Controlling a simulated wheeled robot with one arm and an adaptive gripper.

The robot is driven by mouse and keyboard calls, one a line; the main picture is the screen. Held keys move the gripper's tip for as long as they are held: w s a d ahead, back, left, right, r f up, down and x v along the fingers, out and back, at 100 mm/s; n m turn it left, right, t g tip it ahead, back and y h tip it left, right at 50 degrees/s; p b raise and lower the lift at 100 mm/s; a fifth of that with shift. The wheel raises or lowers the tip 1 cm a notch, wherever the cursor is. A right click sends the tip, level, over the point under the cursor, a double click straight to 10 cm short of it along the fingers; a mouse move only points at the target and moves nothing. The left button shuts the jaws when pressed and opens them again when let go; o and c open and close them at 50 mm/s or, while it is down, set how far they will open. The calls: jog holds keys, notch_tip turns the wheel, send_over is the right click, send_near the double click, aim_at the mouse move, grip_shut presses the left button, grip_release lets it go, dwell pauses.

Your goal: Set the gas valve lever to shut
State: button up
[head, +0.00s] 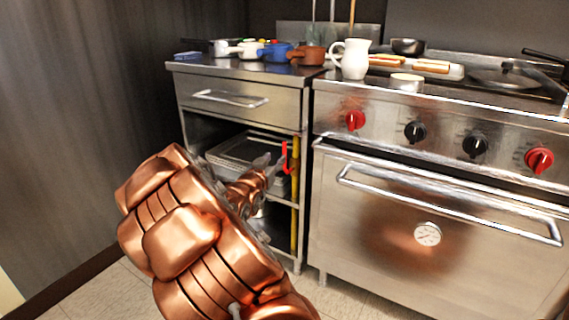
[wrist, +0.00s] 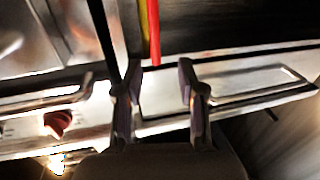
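The gas valve lever (head: 286,157) is red and stands roughly upright, close along a yellow gas pipe (head: 295,200) in the gap between the counter unit and the oven. In the wrist view the lever (wrist: 154,32) shows as a red bar beside the yellow pipe (wrist: 143,25), its end close to the space between my fingertips. My gripper (wrist: 157,78) is open, with nothing between its two fingers. In the head view my gripper (head: 268,165) is just left of the lever, partly hidden by my arm. I cannot tell whether a finger touches the lever.
The drawer handle (head: 230,98) sticks out left above the gripper. The oven handle (head: 440,200) and a red stove knob (head: 355,120) are to the right. Trays (head: 235,152) fill the shelf behind. A white pitcher (head: 351,58) stands on top. Floor is clear in front.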

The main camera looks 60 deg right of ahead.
aim_at(284, 150)
jog(key=shift+s+b+x, duration=0.2)
jog(key=shift+b+x, duration=0.4)
jog(key=shift+x, duration=1.45)
jog(key=shift+s+b+x, duration=0.15)
jog(key=shift+b+x, duration=0.45)
jog(key=shift+x, duration=1.45)
jog(key=shift+d, duration=0.1)
grip_shut()
